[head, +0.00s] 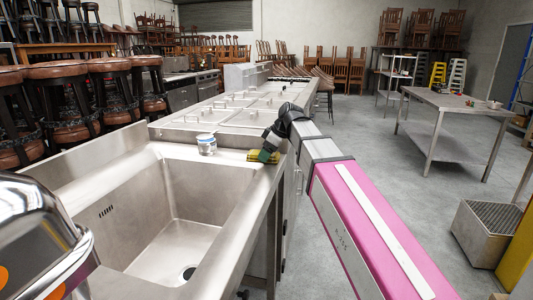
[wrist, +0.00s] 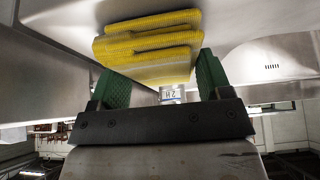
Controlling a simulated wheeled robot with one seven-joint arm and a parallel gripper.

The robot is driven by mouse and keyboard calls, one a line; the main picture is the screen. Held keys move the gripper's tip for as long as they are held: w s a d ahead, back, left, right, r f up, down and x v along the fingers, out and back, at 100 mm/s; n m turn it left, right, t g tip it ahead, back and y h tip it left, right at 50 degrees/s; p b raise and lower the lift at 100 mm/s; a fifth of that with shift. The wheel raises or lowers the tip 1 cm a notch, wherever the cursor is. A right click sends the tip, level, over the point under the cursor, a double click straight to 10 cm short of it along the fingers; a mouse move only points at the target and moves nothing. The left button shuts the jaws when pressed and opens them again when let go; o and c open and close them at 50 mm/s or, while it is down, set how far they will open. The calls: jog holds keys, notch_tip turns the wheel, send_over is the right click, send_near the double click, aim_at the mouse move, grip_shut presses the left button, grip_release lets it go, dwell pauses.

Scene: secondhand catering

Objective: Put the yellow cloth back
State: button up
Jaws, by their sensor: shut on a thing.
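The folded yellow cloth (head: 257,156) is at the right rim of the sink unit, just right of a small labelled tub. My gripper (head: 267,153) is shut on it. In the wrist view the yellow cloth (wrist: 150,42) sits between the two green fingers of my gripper (wrist: 160,78), its folded layers sticking out past the tips. I cannot tell whether the cloth touches the steel under it. My fingers partly hide it in the head view.
The small tub (head: 206,144) stands on the ledge behind the sink basin (head: 185,205), and its label shows in the wrist view (wrist: 172,95). Lidded steel counters (head: 240,105) run behind. A shiny metal appliance (head: 40,240) stands front left. Stools (head: 70,95) line the left.

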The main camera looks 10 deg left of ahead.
jog(key=o, duration=0.9)
jog(key=shift+f, duration=0.1)
jog(key=w+v, duration=0.1)
jog(key=v, duration=1.1)
jog(key=d+f+m+h, duration=0.1)
jog(key=d+f+m, duration=0.3)
jog(key=d+f, duration=0.55)
jog(key=d+f+m+h, duration=0.2)
jog(key=d+f+m, duration=0.25)
jog(key=f, duration=0.95)
jog(key=s+d+f+m+h, duration=0.1)
jog(key=s+d+f+m, duration=0.3)
jog(key=f, duration=0.7)
jog(key=s+d+f+m+h, duration=0.2)
jog(key=s+d+f+m, duration=0.2)
jog(key=s+d+f, duration=0.3)
jog(key=d+f, duration=0.4)
jog(key=shift+s+f+m+g, duration=0.3)
jog(key=shift+s+m, duration=0.05)
jog(key=shift+d, duration=0.1)
